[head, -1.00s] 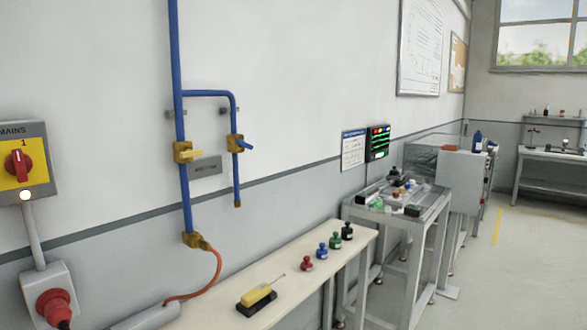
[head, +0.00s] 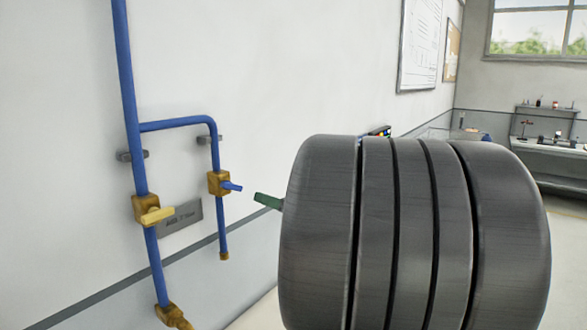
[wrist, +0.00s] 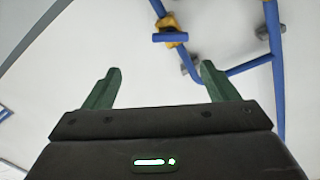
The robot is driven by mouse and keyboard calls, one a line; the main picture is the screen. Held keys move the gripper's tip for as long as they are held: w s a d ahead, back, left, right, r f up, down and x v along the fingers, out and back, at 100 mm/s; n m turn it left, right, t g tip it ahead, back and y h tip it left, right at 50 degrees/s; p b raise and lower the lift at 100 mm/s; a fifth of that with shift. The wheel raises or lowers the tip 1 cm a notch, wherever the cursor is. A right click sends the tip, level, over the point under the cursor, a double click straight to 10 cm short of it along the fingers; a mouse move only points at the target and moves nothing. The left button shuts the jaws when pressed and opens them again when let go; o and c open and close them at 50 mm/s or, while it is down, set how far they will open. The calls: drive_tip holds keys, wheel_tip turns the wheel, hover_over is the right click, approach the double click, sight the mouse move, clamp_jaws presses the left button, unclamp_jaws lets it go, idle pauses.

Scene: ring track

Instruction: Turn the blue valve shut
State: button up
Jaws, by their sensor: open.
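The blue valve (head: 231,187) has a blue handle on a brass body, on the short branch pipe at the wall. Its handle sticks out to the right in the head view. In the wrist view the blue handle (wrist: 170,38) lies roughly crosswise to its pipe, beyond the fingertips and between their lines. My gripper (wrist: 158,72) is open and empty, with two green fingers spread apart. In the head view one green fingertip of my gripper (head: 268,201) shows right of the handle, apart from it; the rest is hidden behind my arm.
A yellow-handled valve (head: 157,215) sits on the main blue pipe (head: 128,100), left of the blue one. A small grey plate (head: 181,218) is on the wall behind.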

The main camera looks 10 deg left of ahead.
sight(234, 186)
drive_tip(key=shift+g+y, duration=0.4)
drive_tip(key=shift+g, duration=0.1)
drive_tip(key=x, duration=0.4)
drive_tip(key=p+x, duration=0.1)
drive_tip(key=x, duration=0.9)
drive_tip(key=shift+s+a+r, duration=0.1)
drive_tip(key=shift+a+r, duration=0.2)
drive_tip(key=shift+r, duration=0.1)
drive_tip(key=c, duration=1)
drive_tip(key=shift+s+n+b, duration=0.1)
drive_tip(key=shift+n+b, duration=0.35)
drive_tip(key=shift+n, duration=2.55)
drive_tip(key=o, duration=1)
